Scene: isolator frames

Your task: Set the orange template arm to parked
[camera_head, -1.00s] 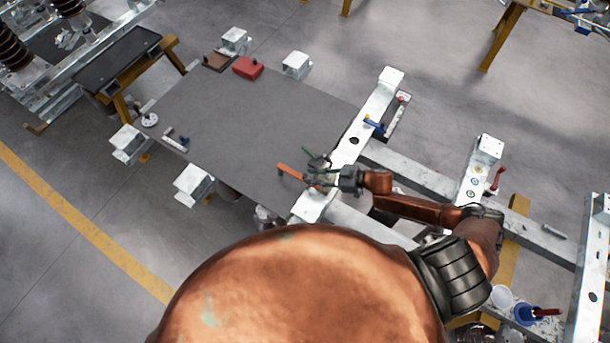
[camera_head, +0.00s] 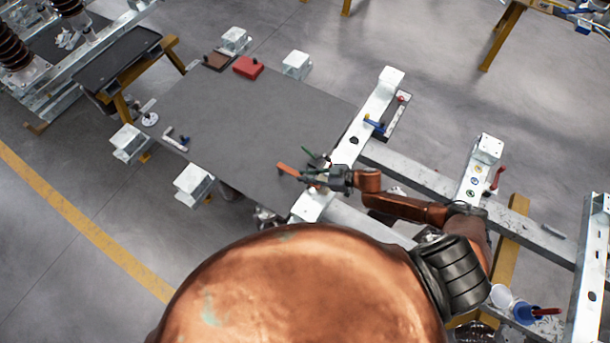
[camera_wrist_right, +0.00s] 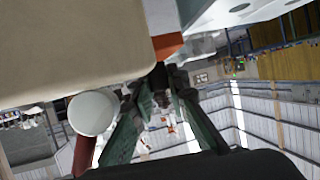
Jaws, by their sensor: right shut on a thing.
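The orange template arm (camera_head: 288,169) shows as a short bar at the near right edge of the grey table plate, by the pale metal beam. My right gripper (camera_head: 313,170) is at the arm's right end, over the beam, and is shut on it. In the right wrist view the orange arm (camera_wrist_right: 168,44) shows just beyond the green fingertips (camera_wrist_right: 162,82). The fingers hide the exact grip point. My left gripper is not in view.
The grey table plate (camera_head: 225,120) is mostly bare. A red box (camera_head: 248,67) lies at its back. Blue-handled clamp parts (camera_head: 376,125) sit on the pale beam (camera_head: 352,148). White blocks (camera_head: 297,64) stand around the plate.

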